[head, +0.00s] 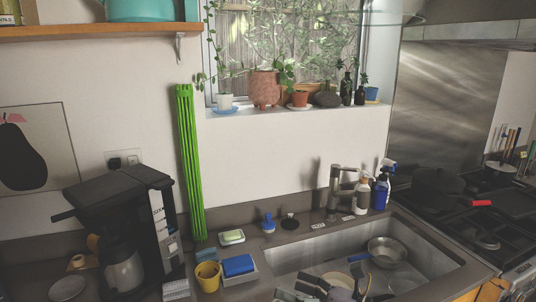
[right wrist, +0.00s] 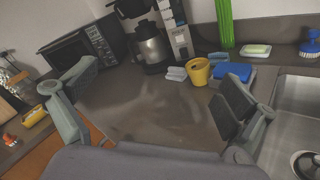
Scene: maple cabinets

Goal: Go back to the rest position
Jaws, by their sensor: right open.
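My right gripper (head: 325,288) shows at the bottom edge of the head view, in front of the sink's near side. In the right wrist view, its two fingers (right wrist: 158,92) stand wide apart with nothing between them. Bare dark countertop (right wrist: 150,115) lies beyond them. My left gripper is in neither view.
The stove (head: 490,235) is at right. A microwave (right wrist: 85,50) shows in the wrist view.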

